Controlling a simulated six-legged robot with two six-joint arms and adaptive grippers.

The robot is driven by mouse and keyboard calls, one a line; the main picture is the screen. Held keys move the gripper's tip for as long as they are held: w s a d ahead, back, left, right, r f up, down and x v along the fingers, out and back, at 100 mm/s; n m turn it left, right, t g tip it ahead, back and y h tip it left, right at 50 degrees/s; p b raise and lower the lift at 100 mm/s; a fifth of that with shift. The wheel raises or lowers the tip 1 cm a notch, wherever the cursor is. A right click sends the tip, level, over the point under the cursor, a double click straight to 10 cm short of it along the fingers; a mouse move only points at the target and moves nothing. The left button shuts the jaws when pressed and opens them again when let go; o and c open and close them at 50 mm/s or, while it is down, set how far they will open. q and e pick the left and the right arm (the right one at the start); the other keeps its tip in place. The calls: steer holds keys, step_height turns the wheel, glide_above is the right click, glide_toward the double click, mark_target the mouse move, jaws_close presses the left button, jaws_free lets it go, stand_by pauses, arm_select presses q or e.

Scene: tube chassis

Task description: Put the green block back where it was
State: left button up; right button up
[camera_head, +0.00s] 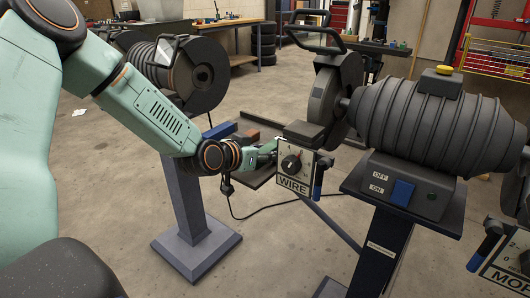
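Green shows at the gripper end, but I cannot tell a green block apart from the green gripper casing. No separate green block stands out elsewhere. My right gripper is not in view.
A grinder on a stand (410,125) with a control panel (404,186) fills the right. Another ribbed machine (180,75) stands behind my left arm on a blue-grey post (188,205). A dark low tray (250,177) lies under the gripper. A cable hangs below it. Concrete floor is clear at front centre.

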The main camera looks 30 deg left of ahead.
arm_select(q)
steer(key=shift+o, duration=0.8)
steer(key=shift+r, duration=0.1)
